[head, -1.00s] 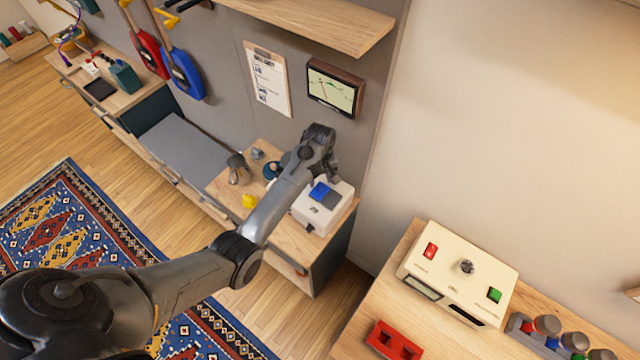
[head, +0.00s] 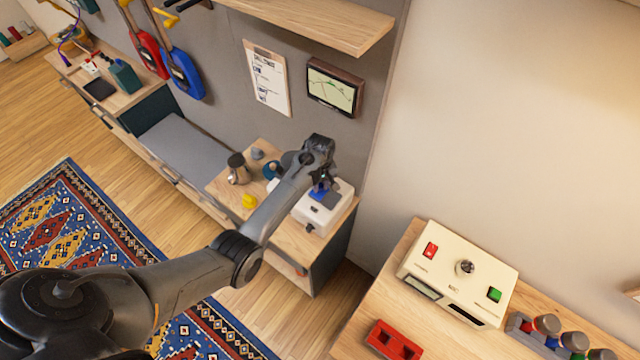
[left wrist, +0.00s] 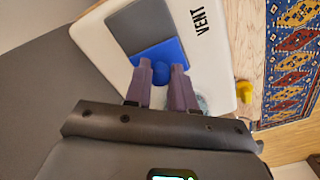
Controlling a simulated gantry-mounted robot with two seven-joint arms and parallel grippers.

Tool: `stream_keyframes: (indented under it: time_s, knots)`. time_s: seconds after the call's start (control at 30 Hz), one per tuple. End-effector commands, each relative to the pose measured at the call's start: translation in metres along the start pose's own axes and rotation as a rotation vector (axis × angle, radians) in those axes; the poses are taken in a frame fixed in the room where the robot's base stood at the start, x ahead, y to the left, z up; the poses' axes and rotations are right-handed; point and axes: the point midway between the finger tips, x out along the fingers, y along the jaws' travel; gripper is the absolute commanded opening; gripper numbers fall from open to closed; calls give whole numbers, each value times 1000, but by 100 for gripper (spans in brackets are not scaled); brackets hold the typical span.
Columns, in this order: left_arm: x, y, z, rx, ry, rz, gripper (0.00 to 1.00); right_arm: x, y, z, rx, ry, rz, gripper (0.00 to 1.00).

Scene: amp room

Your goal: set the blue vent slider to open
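The white vent box (head: 312,211) stands on the small wooden cabinet. Its top has a blue panel (left wrist: 151,53) beside a dark grey panel (left wrist: 142,22), and the word VENT (left wrist: 199,22) is printed next to them. A round blue slider knob (left wrist: 161,73) sits on the blue panel's edge. My left gripper (head: 320,188) is down at the box. In the left wrist view its two purple-grey fingers (left wrist: 161,70) stand on either side of the knob, which fills the gap between the tips. The gripper hides part of the blue panel in the head view. My right gripper is not seen.
A metal jug (head: 238,168), a yellow object (head: 249,201) and a blue round item (head: 271,170) stand left of the box. A screen (head: 334,88) hangs on the wall behind. A cream control box (head: 458,268) stands on the right-hand table.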

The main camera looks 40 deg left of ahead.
Motion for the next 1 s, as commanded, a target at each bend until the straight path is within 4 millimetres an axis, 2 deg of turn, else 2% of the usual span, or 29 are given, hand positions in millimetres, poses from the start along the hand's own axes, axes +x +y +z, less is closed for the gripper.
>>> stream_keyframes:
  time_s: [0.3,0.6,0.97,1.0]
  knots:
    - [-1,0,1,0,-1,-1,0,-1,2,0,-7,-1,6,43]
    - [-4,28,38,2,-3,0,0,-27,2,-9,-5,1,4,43]
    - [-1,33,45,2,-2,1,0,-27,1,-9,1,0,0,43]
    - [-1,34,45,2,-2,1,30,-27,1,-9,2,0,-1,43]
